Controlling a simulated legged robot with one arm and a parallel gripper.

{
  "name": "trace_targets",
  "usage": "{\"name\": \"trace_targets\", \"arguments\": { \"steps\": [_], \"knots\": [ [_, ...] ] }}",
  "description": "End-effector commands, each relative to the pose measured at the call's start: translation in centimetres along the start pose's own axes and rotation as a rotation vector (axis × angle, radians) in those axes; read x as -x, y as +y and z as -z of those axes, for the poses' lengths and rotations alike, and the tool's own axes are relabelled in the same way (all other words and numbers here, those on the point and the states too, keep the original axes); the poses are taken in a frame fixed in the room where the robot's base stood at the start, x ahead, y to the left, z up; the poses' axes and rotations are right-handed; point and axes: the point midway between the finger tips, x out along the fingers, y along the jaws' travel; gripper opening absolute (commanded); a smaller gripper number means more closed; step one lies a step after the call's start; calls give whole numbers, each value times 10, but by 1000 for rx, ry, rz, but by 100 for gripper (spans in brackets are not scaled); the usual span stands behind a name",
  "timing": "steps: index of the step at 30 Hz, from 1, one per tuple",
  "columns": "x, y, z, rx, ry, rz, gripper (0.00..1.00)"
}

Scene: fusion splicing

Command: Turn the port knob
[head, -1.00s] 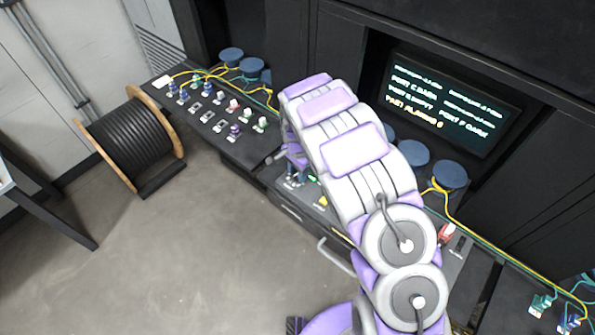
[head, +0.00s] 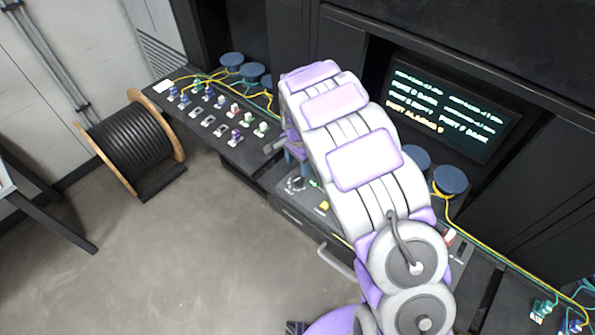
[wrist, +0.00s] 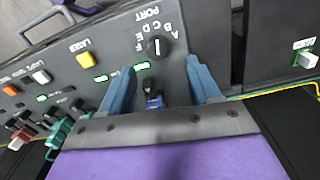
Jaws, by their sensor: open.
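The port knob (wrist: 157,46) is a round black dial with a white mark, on the dark panel in the wrist view. White letters and the word PORT are printed around it. The knob also shows in the head view (head: 297,184), just below my gripper's end of the arm. My gripper (wrist: 160,72) has two blue fingers spread apart, with nothing gripped. The knob lies beyond the fingertips, about midway between them and apart from both. In the head view my arm hides most of the gripper.
A blue connector (wrist: 153,98) sits in a port between the fingers. A yellow button (wrist: 86,60), a white button (wrist: 41,77) and an orange button (wrist: 11,89) are on the same panel. Red and green connectors stand at its left. A screen (head: 448,108) is behind my arm.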

Motion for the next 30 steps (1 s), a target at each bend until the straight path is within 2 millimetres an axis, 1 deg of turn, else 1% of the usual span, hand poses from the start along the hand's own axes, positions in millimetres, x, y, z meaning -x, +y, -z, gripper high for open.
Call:
{"name": "trace_targets", "arguments": {
  "steps": [1, 3, 9, 12, 15, 18, 30],
  "knots": [
    [14, -1, 1, 0, 2, 3, 62],
    [29, -1, 1, 0, 2, 2, 62],
    [71, -3, 1, 1, 4, 4, 62],
    [87, -3, 0, 1, 3, 3, 62],
    [97, -3, 0, 1, 1, 1, 62],
    [103, -3, 0, 0, 1, 0, 62],
    [105, -2, 0, 0, 0, -1, 62]
  ]
}}
